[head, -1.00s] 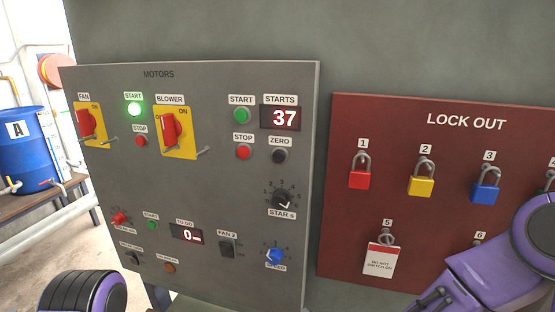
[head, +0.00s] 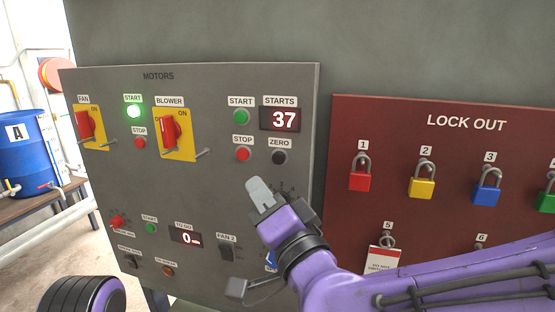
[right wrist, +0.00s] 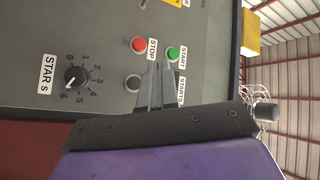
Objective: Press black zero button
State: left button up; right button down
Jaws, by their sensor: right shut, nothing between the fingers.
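The black zero button (head: 279,157) sits on the grey motors panel (head: 205,85), under its ZERO label and below the STARTS display (head: 281,118), which reads 37. In the right wrist view the zero button (right wrist: 133,83) shows beside my fingers, its label hidden. My right gripper (head: 259,186) is shut and empty. In the head view its fingertips are just below and left of the zero button; I cannot tell whether they touch the panel. It also shows in the right wrist view (right wrist: 156,72). My left gripper is out of view.
A red stop button (head: 243,154) and a green start button (head: 241,117) are close by. My right gripper partly covers the star dial, which shows in the right wrist view (right wrist: 75,77). The red lock-out board (head: 420,150) with several padlocks stands to the right.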

jog(key=shift+w+d, duration=0.45)
jog(key=shift+w, duration=0.95)
jog(key=shift+w+d, duration=0.5)
jog(key=shift+w, duration=0.9)
jog(key=shift+w+d, duration=0.45)
jog(key=shift+w, duration=0.95)
jog(key=shift+w, duration=0.15)
jog(key=shift+w+d, duration=0.1)
jog(key=shift+w, duration=0.15)
jog(key=shift+w+d, duration=0.15)
jog(key=shift+w, duration=0.25)
jog(key=shift+s, duration=0.15)
jog(key=shift+s+a, duration=0.3)
jog(key=shift+s, duration=0.4)
jog(key=shift+s+a, duration=0.25)
jog(key=shift+s, duration=0.55)
jog(key=shift+s+a, duration=0.25)
jog(key=shift+s, duration=0.55)
jog(key=shift+s+a, duration=0.25)
jog(key=shift+s, duration=0.55)
